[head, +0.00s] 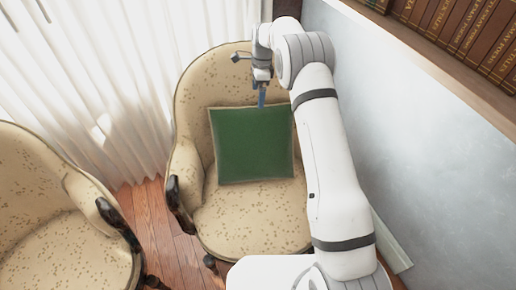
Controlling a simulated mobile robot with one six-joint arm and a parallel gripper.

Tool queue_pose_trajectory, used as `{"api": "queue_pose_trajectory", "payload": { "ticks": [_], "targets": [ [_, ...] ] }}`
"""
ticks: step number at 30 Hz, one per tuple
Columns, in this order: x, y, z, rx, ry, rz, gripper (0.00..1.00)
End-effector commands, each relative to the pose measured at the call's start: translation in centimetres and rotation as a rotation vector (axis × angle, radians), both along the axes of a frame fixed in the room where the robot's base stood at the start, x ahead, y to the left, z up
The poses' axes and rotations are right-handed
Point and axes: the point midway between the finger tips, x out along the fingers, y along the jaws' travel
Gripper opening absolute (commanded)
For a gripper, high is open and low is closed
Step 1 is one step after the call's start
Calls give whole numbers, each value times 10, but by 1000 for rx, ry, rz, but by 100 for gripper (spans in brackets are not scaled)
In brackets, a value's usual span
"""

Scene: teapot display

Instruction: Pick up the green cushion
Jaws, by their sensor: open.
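The green cushion (250,148) is square with a pale border. It leans upright against the backrest of a beige patterned armchair (240,215), resting on its seat. My gripper (261,102) points down at the cushion's top edge, right of its middle. Its blue fingertips overlap that edge in the head view, and I cannot tell whether they touch it. My gripper is open, and nothing is seen held in it. My white arm covers the right side of the armchair.
A second beige armchair (65,250) stands at the left. White curtains (90,80) hang behind both chairs. A grey wall (420,150) and a shelf of brown books (465,30) are close on the right. Wooden floor (150,215) shows between the chairs.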

Motion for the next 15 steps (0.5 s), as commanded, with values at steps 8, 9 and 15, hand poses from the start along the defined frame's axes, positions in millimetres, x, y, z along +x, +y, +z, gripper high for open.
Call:
{"api": "queue_pose_trajectory", "payload": {
  "ticks": [8, 9, 15],
  "targets": [
    [10, 11, -46, -10, 34, -84, 100],
    [9, 11, -50, -11, 35, -86, 100],
    [6, 14, -69, -11, 35, -85, 100]
  ]
}}
